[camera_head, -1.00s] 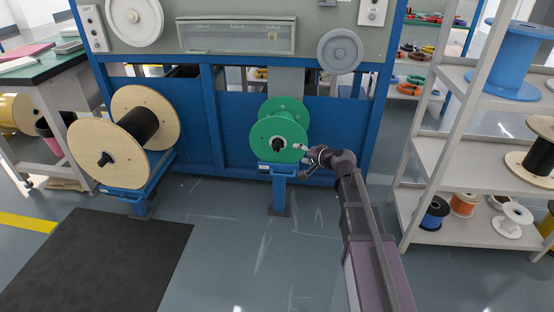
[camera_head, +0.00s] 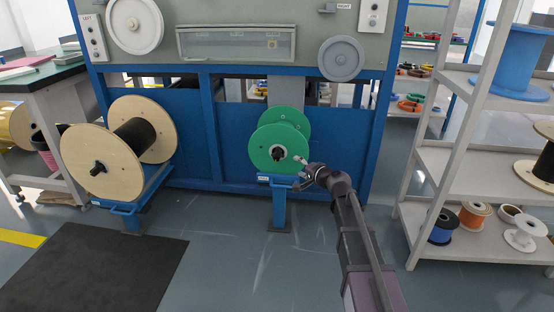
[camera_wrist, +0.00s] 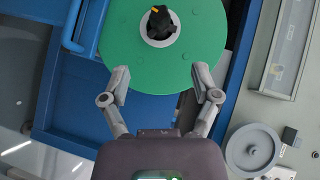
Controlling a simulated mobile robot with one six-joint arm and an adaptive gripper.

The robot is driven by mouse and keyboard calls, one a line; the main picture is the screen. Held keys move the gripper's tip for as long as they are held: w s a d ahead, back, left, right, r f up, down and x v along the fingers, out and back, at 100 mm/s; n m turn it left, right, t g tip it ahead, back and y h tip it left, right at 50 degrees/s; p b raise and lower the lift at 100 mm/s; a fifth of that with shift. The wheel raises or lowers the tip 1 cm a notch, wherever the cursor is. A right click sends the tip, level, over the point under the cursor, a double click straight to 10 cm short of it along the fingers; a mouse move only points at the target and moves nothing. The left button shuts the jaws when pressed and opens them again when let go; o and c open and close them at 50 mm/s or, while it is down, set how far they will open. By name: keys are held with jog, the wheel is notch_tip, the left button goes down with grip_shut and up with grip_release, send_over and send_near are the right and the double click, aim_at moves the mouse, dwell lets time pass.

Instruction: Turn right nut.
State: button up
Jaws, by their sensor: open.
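The right nut (camera_head: 278,153) is a small black knob at the centre of the green spool (camera_head: 264,146) on the right stand. In the wrist view the nut (camera_wrist: 160,25) is black with a yellow mark and sits on a pale hub ring at the top middle. The green spool's face (camera_wrist: 120,33) fills the upper middle there. My gripper (camera_head: 300,171) is at the lower right of the spool in the head view. In the wrist view my gripper (camera_wrist: 158,78) is open and empty, its two fingers spread over the spool's lower part, apart from the nut.
A large wooden spool (camera_head: 91,164) with a black core stands at left on a blue stand. The blue machine frame (camera_head: 235,135) is behind the green spool. A white shelf (camera_head: 470,240) with several spools stands at right. The floor in front is clear, with a black mat (camera_head: 95,270).

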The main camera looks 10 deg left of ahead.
aim_at(277, 157)
jog(key=b+x, duration=0.3)
jog(key=x, duration=1)
jog(key=shift+w+a+f, duration=0.2)
jog(key=shift+w+a, duration=0.05)
grip_shut()
